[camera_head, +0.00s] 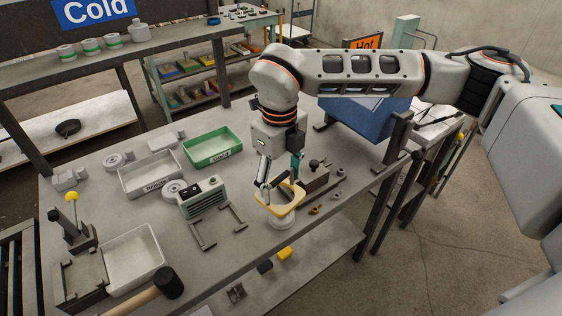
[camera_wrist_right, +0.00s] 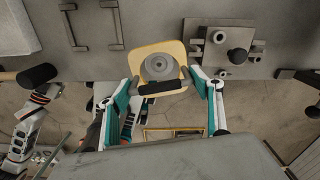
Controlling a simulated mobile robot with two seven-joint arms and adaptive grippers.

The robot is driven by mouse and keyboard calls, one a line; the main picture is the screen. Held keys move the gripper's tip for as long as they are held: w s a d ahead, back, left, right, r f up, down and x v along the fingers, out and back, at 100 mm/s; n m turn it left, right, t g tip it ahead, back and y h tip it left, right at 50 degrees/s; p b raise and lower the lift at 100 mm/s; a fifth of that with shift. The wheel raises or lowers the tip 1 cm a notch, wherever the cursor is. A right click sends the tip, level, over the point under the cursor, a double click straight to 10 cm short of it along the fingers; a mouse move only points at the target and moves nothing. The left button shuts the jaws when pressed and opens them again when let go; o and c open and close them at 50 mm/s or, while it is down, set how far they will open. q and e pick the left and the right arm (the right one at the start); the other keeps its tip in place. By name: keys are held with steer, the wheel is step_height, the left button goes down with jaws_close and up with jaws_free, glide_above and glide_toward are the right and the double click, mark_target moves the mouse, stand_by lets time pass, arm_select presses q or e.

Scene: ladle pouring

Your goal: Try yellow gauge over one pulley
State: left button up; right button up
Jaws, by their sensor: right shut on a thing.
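The yellow gauge (camera_head: 294,193) is a rounded frame with an opening, near the front edge of the workbench. My right gripper (camera_head: 279,186) is shut on it, with one finger at each side, as the right wrist view shows (camera_wrist_right: 164,78). A pale grey pulley (camera_head: 281,220) stands on the bench below the gauge. In the right wrist view the pulley (camera_wrist_right: 158,66) shows through the opening of the yellow gauge (camera_wrist_right: 137,60). I cannot tell whether gauge and pulley touch. Another pulley (camera_head: 175,190) lies beside the grey tray. My left gripper is not visible.
A grey tray (camera_head: 128,190) and a green tray (camera_head: 188,153) stand behind a small instrument box (camera_head: 202,196). A metal fixture (camera_head: 318,182) is close right of the gripper. A mallet (camera_head: 168,282) and white tray (camera_head: 160,250) are front left. Blue bin (camera_head: 365,118) stands behind.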

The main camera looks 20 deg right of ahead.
steer(key=shift+s+d+f+b, duration=0.1)
steer(key=shift+s+f+b, duration=0.15)
steer(key=shift+f, duration=0.25)
steer(key=shift+s+f+b, duration=0.15)
steer(key=shift+s+f, duration=0.05)
steer(key=shift+f, duration=0.3)
step_height(320, 180, down, 2)
steer(key=shift+f+b, duration=0.1)
steer(key=shift+b, duration=0.45)
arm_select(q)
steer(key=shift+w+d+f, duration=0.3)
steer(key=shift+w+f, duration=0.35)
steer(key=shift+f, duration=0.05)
arm_select(e)
steer(key=shift+f, duration=0.6)
arm_select(q)
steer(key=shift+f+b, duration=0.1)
steer(key=shift+b, duration=0.2)
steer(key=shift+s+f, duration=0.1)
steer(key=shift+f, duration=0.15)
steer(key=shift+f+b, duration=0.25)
steer(key=shift+b, duration=0.2)
arm_select(e)
steer(key=shift+f, duration=0.35)
